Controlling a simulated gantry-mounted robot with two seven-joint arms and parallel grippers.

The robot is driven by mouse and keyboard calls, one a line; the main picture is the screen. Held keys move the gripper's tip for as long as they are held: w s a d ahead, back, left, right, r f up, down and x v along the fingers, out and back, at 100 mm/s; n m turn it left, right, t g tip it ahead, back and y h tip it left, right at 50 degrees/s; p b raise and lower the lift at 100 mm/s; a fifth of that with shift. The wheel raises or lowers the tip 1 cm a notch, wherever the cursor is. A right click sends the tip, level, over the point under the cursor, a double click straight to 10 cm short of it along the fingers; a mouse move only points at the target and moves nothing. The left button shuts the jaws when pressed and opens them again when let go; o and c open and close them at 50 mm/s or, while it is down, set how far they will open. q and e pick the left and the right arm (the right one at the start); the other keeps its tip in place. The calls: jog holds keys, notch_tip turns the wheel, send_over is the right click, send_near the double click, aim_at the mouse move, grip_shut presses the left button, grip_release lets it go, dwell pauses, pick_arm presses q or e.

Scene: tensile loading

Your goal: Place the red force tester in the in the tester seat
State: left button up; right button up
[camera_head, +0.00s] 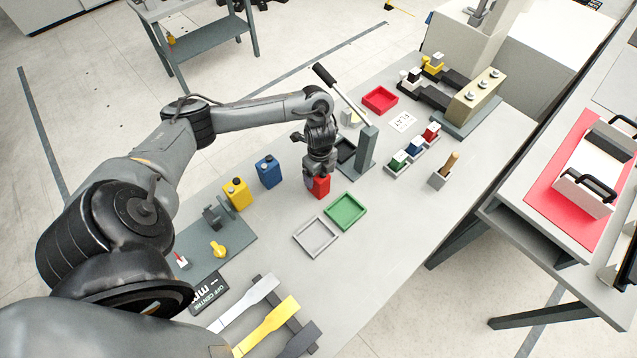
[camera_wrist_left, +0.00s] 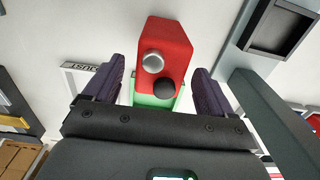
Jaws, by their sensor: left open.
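The red force tester (camera_head: 319,187) stands on the table, directly under my left gripper (camera_head: 320,168). In the left wrist view, the red force tester (camera_wrist_left: 168,40) shows a silver knob and a black knob, and lies between the two spread fingers of my left gripper (camera_wrist_left: 158,70). Gaps show on both sides of it in that view. A dark square recess (camera_head: 346,150) lies at the foot of the grey lever press (camera_head: 367,150), partly hidden by my arm; it may be the tester seat. It also shows in the left wrist view (camera_wrist_left: 279,30). My right gripper is not in view.
The blue (camera_head: 269,172) and yellow (camera_head: 237,194) testers stand left of the red one. A green tray (camera_head: 346,226) and grey tray (camera_head: 300,238) lie in front. The press's long lever (camera_head: 338,90) rises behind. A red tray (camera_head: 380,113) lies farther back.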

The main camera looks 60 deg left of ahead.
pick_arm(q)
jog(key=f, duration=0.3)
jog(key=shift+s+a+f, duration=0.15)
jog(key=shift+a+f, duration=0.05)
jog(key=shift+a, duration=0.15)
jog(key=shift+f, duration=0.6)
jog(key=c, duration=1.4)
jog(key=shift+r, duration=0.15)
